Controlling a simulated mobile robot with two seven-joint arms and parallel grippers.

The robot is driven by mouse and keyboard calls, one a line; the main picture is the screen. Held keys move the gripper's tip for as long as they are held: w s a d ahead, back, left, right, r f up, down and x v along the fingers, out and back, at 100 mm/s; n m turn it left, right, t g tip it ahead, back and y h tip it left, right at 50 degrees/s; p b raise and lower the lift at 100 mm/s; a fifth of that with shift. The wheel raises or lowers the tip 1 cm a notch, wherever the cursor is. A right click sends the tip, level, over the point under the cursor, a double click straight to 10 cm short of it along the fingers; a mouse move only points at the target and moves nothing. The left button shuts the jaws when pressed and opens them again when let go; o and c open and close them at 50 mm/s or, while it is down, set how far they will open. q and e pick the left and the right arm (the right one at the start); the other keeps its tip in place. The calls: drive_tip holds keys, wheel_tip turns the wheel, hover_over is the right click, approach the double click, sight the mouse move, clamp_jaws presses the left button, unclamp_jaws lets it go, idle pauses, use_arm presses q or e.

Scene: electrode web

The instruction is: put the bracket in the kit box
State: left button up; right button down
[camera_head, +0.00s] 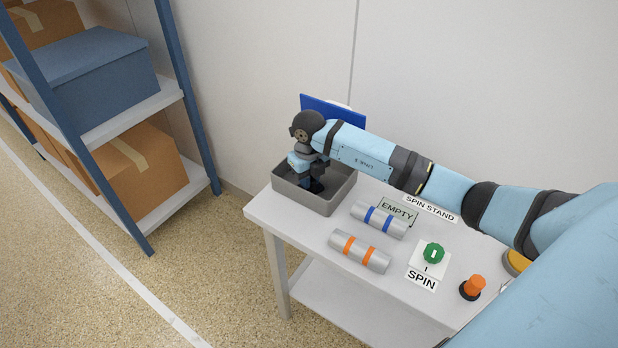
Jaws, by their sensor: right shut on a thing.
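A grey open-topped box (328,206) stands at the left end of the white table; no label shows on it, so I cannot tell whether it is the kit box. My right gripper (314,187) points down inside the box's walls. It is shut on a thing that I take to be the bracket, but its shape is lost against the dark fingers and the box. I cannot tell whether it touches the box floor. No other bracket is in view. My left gripper is not in view.
The white table (315,236) also holds a blue-banded cylinder (378,219), an orange-banded cylinder (359,252), a green knob (433,253) and an orange button (474,287). A blue panel (334,110) is behind my right arm. Shelves with a blue box (88,78) stand left.

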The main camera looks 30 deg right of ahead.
drive_tip(key=c, duration=1.1)
unclamp_jaws()
drive_tip(key=shift+f, duration=0.15)
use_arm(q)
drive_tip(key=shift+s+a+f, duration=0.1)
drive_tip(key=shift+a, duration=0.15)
use_arm(e)
drive_tip(key=shift+r, duration=0.2)
wheel_tip(320, 180, up, 12)
drive_tip(key=shift+s, duration=0.1)
